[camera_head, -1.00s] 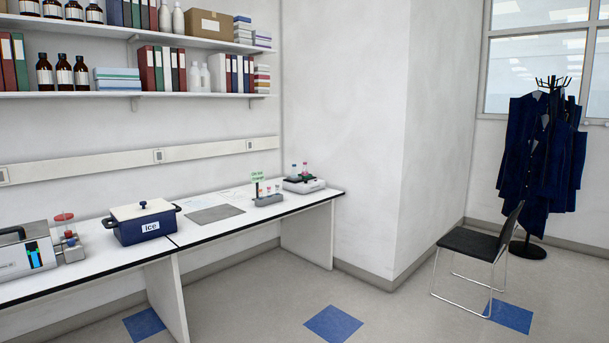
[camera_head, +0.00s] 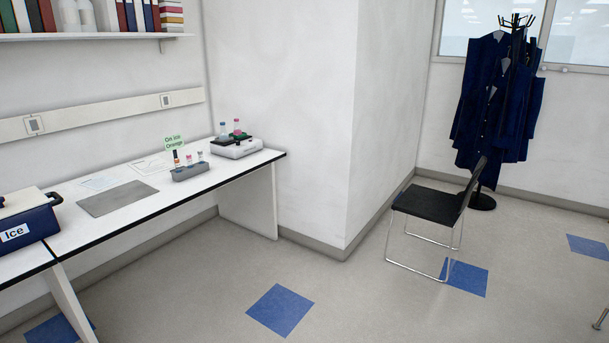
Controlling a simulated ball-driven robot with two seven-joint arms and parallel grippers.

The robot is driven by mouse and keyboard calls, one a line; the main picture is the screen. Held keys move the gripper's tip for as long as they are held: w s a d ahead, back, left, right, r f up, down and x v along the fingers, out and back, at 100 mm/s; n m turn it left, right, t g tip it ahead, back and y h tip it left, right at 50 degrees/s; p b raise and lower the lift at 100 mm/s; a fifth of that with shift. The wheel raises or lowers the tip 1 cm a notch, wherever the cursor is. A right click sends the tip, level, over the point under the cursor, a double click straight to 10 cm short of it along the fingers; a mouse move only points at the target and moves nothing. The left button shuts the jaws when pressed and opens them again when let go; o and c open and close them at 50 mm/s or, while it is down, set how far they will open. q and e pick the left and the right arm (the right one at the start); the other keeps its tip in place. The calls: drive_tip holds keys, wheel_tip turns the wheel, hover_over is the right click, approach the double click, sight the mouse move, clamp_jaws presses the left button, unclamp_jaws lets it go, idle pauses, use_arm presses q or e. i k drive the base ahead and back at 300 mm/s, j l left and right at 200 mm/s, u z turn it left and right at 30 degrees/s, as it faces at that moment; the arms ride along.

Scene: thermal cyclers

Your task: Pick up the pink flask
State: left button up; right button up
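Neither of my grippers shows in the head view, and nothing of my arms is in view.
The white bench (camera_head: 150,198) runs along the left wall. On it are a grey rack (camera_head: 190,173) with small tubes, a green-lettered sign (camera_head: 174,143), a grey mat (camera_head: 117,199) and a blue ice box (camera_head: 30,226). A black chair (camera_head: 430,205) stands right. The floor between is clear.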

sight(237, 131)
drive_tip(key=i, duration=3.2)
